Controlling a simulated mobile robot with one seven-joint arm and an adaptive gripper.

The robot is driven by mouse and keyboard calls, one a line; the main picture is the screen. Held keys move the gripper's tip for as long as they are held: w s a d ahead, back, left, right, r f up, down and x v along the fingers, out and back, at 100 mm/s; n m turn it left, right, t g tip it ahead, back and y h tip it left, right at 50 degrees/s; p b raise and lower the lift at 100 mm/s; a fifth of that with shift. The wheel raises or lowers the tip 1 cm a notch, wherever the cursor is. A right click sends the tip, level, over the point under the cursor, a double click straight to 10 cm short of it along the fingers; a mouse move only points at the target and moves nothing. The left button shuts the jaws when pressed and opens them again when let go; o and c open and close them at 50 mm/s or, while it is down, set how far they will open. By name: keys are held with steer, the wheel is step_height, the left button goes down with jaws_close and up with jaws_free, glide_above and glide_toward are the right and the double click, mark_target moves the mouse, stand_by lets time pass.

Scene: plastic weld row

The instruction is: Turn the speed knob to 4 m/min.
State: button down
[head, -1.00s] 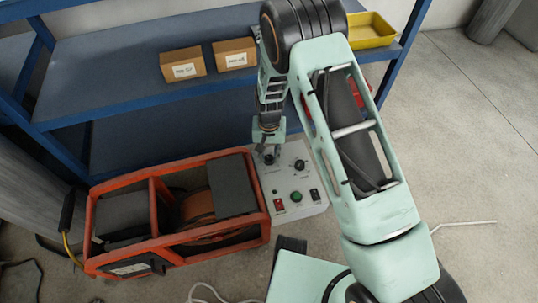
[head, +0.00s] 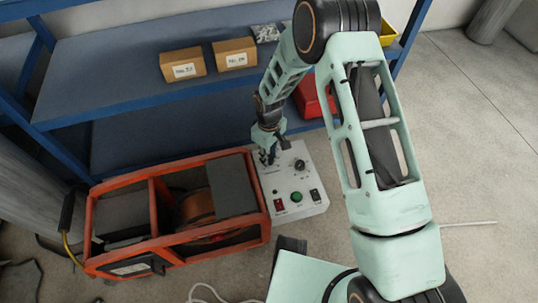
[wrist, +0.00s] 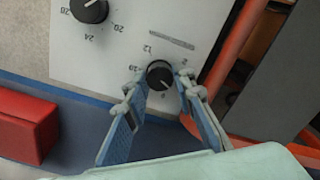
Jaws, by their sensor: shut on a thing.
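The small black speed knob (wrist: 158,73) sits on the light control panel (head: 311,205), with numbers such as 10 and 12 printed around it in the wrist view. My gripper (wrist: 161,82) has one blue finger on each side of this knob, closed on it. A short pale pointer mark shows on the knob's face, but I cannot tell which number it meets. In the head view my gripper (head: 267,156) is at the panel's upper left corner and hides most of the small knob.
A larger black knob (head: 299,165) with a 20 and 24 scale is beside it. Below are a red switch (head: 279,204), green button (head: 296,197) and black switch (head: 314,195). An orange-framed machine (head: 180,250) stands close on the left. A blue shelf (head: 130,75) is behind.

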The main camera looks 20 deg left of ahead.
steer(key=shift+n, duration=1.1)
steer(key=c, duration=1.6)
jaws_free()
step_height(320, 180, up, 12)
steer(key=shift+r, duration=0.1)
